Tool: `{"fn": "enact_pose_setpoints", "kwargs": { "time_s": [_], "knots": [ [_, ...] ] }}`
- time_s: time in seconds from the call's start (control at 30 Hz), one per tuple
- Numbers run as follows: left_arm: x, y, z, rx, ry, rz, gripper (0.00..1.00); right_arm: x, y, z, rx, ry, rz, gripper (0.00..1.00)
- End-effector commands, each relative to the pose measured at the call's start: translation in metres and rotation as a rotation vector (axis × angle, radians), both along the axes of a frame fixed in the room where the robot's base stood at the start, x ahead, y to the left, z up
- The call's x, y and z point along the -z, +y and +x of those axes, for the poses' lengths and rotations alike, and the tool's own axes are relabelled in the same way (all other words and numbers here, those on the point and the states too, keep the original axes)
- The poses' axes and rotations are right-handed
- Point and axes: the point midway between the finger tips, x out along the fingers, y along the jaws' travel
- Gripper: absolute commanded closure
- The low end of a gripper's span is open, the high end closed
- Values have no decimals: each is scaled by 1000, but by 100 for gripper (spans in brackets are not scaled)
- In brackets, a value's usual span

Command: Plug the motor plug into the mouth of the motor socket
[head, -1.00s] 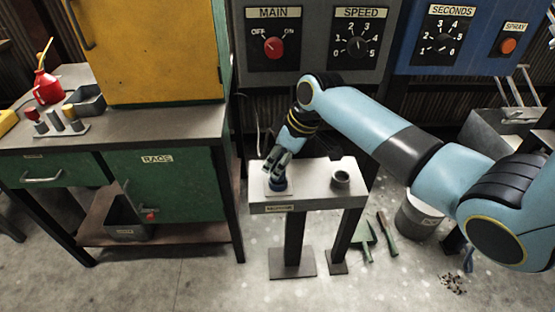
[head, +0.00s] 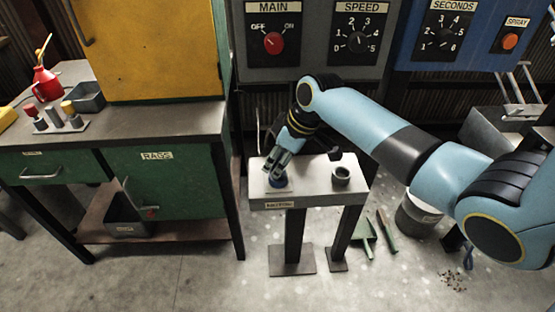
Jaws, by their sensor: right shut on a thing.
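My right gripper (head: 280,168) reaches down over the left part of a small grey stand (head: 316,192) labelled MOTOR. My left gripper is not in view.
A workbench (head: 140,128) with green drawers, a red oil can (head: 46,84) and a yellow cabinet (head: 155,50) stands at left. Control panels with MAIN (head: 273,43) and SPEED dials are behind. A bucket (head: 417,215) and green dustpan (head: 364,233) are at right.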

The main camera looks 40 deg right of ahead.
Motion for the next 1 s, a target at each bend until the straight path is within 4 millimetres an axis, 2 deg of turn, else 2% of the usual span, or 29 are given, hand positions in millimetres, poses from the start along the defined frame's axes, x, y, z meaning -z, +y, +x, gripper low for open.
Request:
{"fn": "enact_pose_setpoints", "kwargs": {
  "time_s": [1.0],
  "knots": [
    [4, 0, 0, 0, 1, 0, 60, 10, 0, 0, 0, 0, 0, 93]
  ]
}}
